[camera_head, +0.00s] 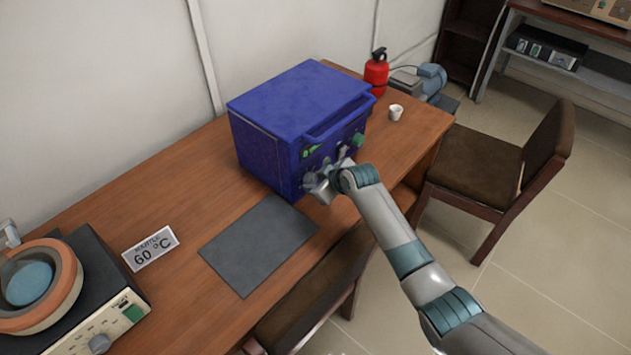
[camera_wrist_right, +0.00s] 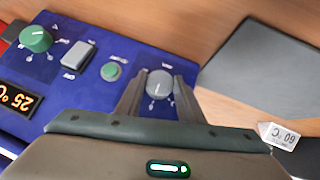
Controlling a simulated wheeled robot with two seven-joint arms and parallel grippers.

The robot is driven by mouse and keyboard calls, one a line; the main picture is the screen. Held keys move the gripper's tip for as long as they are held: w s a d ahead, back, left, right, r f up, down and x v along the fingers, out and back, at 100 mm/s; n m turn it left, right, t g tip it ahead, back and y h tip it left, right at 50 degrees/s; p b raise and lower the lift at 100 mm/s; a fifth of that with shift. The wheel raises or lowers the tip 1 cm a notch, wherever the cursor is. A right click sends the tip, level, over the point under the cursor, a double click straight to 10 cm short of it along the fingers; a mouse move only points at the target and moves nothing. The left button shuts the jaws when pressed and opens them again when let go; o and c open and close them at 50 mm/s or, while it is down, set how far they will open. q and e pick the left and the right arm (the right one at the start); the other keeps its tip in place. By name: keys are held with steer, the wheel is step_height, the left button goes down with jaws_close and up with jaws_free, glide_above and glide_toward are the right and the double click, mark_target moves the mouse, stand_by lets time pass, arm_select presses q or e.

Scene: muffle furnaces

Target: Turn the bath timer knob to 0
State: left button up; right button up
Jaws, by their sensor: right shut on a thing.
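The blue bath (camera_head: 290,100) stands on the wooden table, its control panel facing my right arm. In the right wrist view its panel (camera_wrist_right: 60,75) shows upside down. A grey knob with a white pointer line (camera_wrist_right: 160,84) sits at the panel's end, with small marks around it; its label is too small to read. My right gripper (camera_head: 318,187) is at the panel's lower left corner. In the wrist view its two fingers (camera_wrist_right: 158,92) are shut on the grey knob from both sides. In the head view the gripper hides this knob. My left gripper is not in view.
The panel also has a green knob (camera_wrist_right: 36,40), a rocker switch (camera_wrist_right: 78,55), a green button (camera_wrist_right: 112,71) and a display reading 25 °C (camera_wrist_right: 18,98). Chairs (camera_head: 500,170) stand beside the table.

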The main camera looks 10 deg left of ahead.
steer(key=o, duration=1.1)
steer(key=shift+c, duration=0.2)
steer(key=shift+r, duration=0.1)
steer(key=b+v, duration=0.2)
steer(key=v, duration=1.5)
steer(key=shift+s, duration=0.15)
